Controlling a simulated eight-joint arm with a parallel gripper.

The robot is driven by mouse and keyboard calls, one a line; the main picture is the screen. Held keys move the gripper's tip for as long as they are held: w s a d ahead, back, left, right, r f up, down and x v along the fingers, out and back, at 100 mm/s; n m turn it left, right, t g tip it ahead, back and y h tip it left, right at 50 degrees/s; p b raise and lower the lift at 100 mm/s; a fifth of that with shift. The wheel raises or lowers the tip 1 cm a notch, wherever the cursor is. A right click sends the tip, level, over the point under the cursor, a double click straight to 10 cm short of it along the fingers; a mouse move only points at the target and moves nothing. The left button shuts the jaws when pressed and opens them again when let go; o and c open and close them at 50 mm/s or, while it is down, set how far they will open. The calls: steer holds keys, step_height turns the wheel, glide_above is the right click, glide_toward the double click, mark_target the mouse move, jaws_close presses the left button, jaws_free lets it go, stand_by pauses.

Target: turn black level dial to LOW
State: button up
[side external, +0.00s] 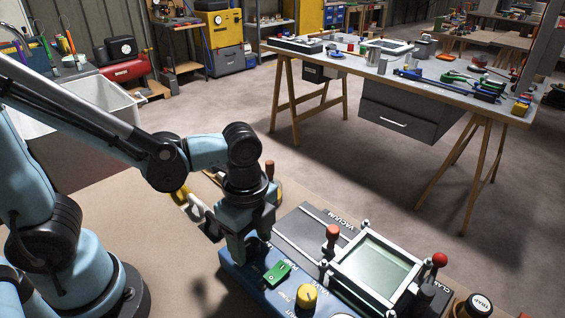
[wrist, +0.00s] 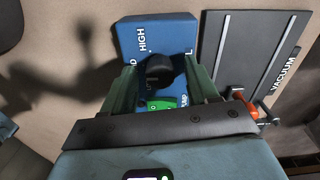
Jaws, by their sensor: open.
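The black level dial (wrist: 160,72) is a round black knob on a blue panel (wrist: 150,30), with the word HIGH printed beyond it in the wrist view. The way the dial points is not clear, and no LOW mark is readable. My gripper (wrist: 161,88) is open, with one finger on each side of the dial. Whether the fingers touch it cannot be told. In the side external view my gripper (side external: 246,245) is low over the far end of the blue panel (side external: 236,270), and it hides the dial there.
A green pump switch (side external: 277,273) and a yellow valve knob (side external: 306,297) sit on the panel near my gripper. A grey vacuum plate (side external: 308,234), a red-topped lever (side external: 332,238) and a glass-topped frame (side external: 376,268) stand to the right. Bare bench lies to the left.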

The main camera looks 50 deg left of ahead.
steer(key=c, duration=1)
steer(key=shift+c, duration=0.2)
steer(key=shift+n, duration=0.3)
steer(key=n, duration=1.1)
steer(key=o, duration=1)
steer(key=shift+o, duration=0.2)
